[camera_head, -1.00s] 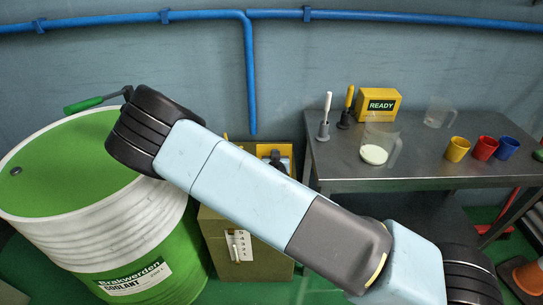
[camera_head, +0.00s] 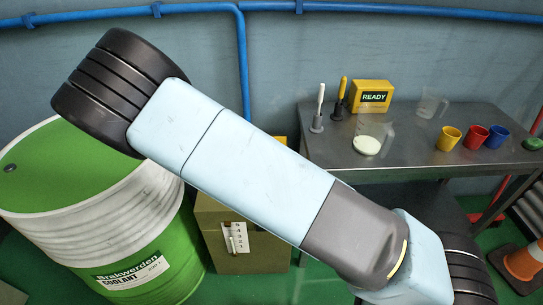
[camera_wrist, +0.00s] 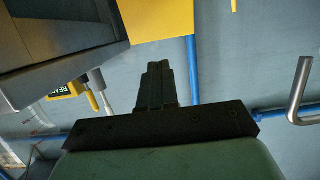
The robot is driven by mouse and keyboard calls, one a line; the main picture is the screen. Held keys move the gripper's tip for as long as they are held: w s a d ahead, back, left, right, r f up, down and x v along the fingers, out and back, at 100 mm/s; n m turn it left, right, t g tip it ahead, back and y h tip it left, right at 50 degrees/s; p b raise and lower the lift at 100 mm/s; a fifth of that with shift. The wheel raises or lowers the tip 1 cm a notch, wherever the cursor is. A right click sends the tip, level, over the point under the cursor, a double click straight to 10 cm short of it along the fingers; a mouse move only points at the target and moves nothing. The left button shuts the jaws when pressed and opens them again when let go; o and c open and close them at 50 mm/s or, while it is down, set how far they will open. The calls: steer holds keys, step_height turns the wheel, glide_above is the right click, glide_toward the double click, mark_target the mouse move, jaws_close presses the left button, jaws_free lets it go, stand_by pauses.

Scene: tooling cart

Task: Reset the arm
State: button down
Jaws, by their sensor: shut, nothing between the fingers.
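My arm crosses the middle of the head view, from a large black joint at upper left down to the lower right. My gripper does not show in the head view. In the wrist view, my gripper (camera_wrist: 157,68) shows as two dark fingers pressed together on a black crossbar, with nothing between them. The fingers point into open space before the grey-blue wall.
A green and white coolant drum (camera_head: 143,262) stands at left, partly behind my arm. A grey metal table (camera_head: 415,150) at right bears a yellow READY box (camera_head: 371,97), clear jugs, and yellow (camera_head: 449,138), red (camera_head: 475,137) and blue (camera_head: 497,137) cups. An orange cone (camera_head: 522,262) stands lower right.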

steer(key=shift+s, duration=0.15)
steer(key=s+d+r+m+g, duration=0.15)
steer(key=d+r+g, duration=0.25)
steer(key=d+r, duration=0.55)
steer(key=d+r+m+g, duration=0.2)
steer(key=d+r+g, duration=0.3)
steer(key=r, duration=0.8)
steer(key=s+d+r+n+h, duration=0.1)
steer(key=s+d+r, duration=0.6)
steer(key=s, duration=0.3)
steer(key=s+d+r+n, duration=0.1)
steer(key=s+d+r, duration=0.6)
steer(key=s, duration=0.3)
steer(key=shift+d+r+h, duration=0.25)
steer(key=shift+d+h, duration=0.15)
